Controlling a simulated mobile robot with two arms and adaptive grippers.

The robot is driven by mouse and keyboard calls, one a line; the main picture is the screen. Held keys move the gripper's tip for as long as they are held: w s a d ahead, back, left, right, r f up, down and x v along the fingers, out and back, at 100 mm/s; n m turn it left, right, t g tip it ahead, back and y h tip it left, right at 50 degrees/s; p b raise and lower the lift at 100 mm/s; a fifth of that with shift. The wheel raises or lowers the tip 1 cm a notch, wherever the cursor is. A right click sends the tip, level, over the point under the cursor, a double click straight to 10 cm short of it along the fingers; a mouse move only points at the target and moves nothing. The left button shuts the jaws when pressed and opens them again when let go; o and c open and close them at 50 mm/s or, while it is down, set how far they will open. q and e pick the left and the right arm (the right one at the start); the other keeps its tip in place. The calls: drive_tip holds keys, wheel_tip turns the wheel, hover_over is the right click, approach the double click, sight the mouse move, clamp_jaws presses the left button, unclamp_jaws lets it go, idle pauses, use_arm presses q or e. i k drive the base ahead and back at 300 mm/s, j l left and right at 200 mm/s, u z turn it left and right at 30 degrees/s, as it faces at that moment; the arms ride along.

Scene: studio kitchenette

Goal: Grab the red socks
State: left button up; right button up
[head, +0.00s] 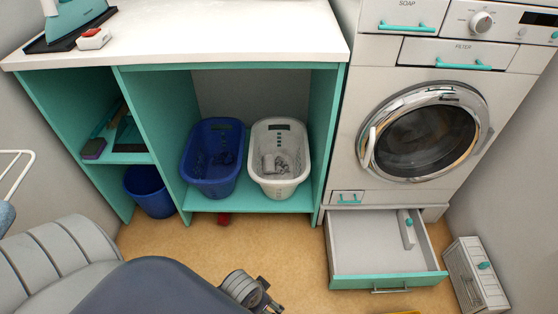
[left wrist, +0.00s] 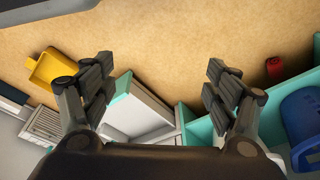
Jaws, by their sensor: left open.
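The red socks (head: 224,218) are a small dark red bundle on the tan floor, at the front foot of the teal shelf unit and partly under its bottom board. They also show in the left wrist view (left wrist: 275,67), to the right of the fingers. My left gripper (head: 262,297) is at the bottom of the head view, above the floor, nearer to me than the socks and a little to their right. In the left wrist view its fingers (left wrist: 160,78) are spread wide with nothing between them. My right gripper is not in view.
A blue basket (head: 211,184) and a white basket (head: 279,187) stand on the low shelf above the socks. A pulled-out drawer (head: 380,283) under the washing machine (head: 410,80) juts over the floor to the right. A blue bin (head: 148,190) stands left. Floor before the socks is clear.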

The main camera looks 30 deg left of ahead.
sight(223, 217)
drive_tip(key=u, duration=1.6)
drive_tip(key=l+u, duration=0.25)
drive_tip(key=i+l+u, duration=0.25)
drive_tip(key=k+j, duration=0.1)
